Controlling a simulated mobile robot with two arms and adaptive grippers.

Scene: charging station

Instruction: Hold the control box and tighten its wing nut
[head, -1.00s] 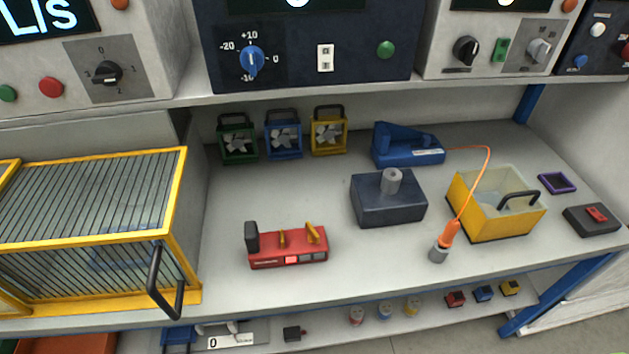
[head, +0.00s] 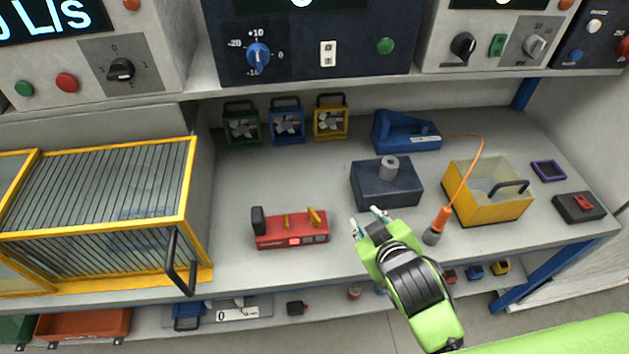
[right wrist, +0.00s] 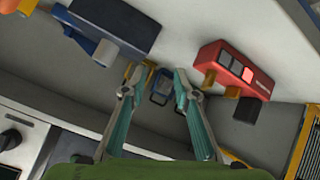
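A red box (head: 290,240), which looks like the control box, lies on the bench. It has a black knob at its left end, a lit red button on the front, and two yellow upright pieces on top. The right yellow piece (head: 315,217) is tilted and looks like a wing nut. My right gripper (head: 365,216) is open and empty, to the right of the red box and apart from it. In the right wrist view, the red box (right wrist: 235,65) lies to the right of the spread fingers (right wrist: 159,73). My left gripper is not in view.
A dark blue box (head: 385,188) with a grey cylinder stands behind my right gripper. A yellow bin (head: 482,208) and an orange-handled tool (head: 438,226) are to the right. A yellow-framed cage (head: 190,205) stands left. Bench around the red box is clear.

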